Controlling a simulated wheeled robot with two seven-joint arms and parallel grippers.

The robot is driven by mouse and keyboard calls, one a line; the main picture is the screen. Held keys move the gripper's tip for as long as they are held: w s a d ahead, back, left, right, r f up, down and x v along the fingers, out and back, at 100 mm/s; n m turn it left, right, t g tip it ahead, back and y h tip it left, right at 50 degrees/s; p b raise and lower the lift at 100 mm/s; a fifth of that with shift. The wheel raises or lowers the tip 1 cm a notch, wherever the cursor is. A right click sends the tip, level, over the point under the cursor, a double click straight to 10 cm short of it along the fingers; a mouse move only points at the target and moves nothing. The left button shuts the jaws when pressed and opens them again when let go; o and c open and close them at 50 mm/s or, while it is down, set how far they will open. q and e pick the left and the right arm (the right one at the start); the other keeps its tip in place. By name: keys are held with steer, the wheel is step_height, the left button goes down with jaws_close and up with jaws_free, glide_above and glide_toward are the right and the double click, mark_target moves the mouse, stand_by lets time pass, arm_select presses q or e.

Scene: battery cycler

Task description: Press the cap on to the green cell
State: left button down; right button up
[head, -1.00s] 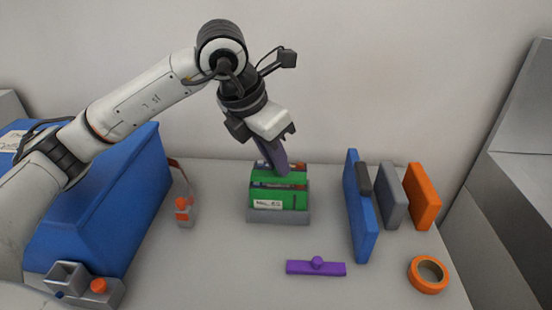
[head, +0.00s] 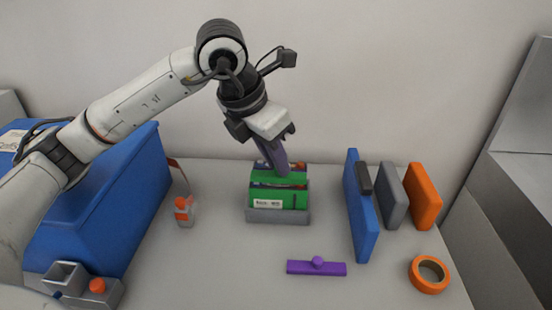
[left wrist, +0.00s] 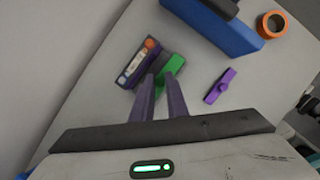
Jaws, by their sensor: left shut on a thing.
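The green cell (head: 272,196), with a white label on its front, stands upright in a grey holder (head: 278,216). A green piece (head: 268,177) shows at its top and also in the left wrist view (left wrist: 175,63). I cannot tell whether this piece is the cap or part of the cell. My left gripper (head: 281,170) points down from above, its dark purple fingers (left wrist: 164,80) closed on the green piece. A dark purple top (left wrist: 136,63) with an orange and a grey terminal lies beside the fingers in the left wrist view. My right gripper is not in view.
A purple bar with a knob (head: 316,267) lies in front of the holder. Blue (head: 362,215), grey (head: 391,195) and orange (head: 423,196) slabs stand right, near an orange tape ring (head: 429,274). A blue box (head: 110,215) is left, beside a small orange-topped item (head: 184,212).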

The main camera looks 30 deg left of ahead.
arm_select(q)
steer(key=shift+d+f+b, duration=0.1)
steer(key=shift+f+b, duration=0.35)
stand_by(0.6)
steer(key=c, duration=1.2)
jaws_free()
steer(key=shift+f, duration=0.1)
steer(key=shift+r+p, duration=2.55)
steer(key=shift+r, duration=1.15)
jaws_close()
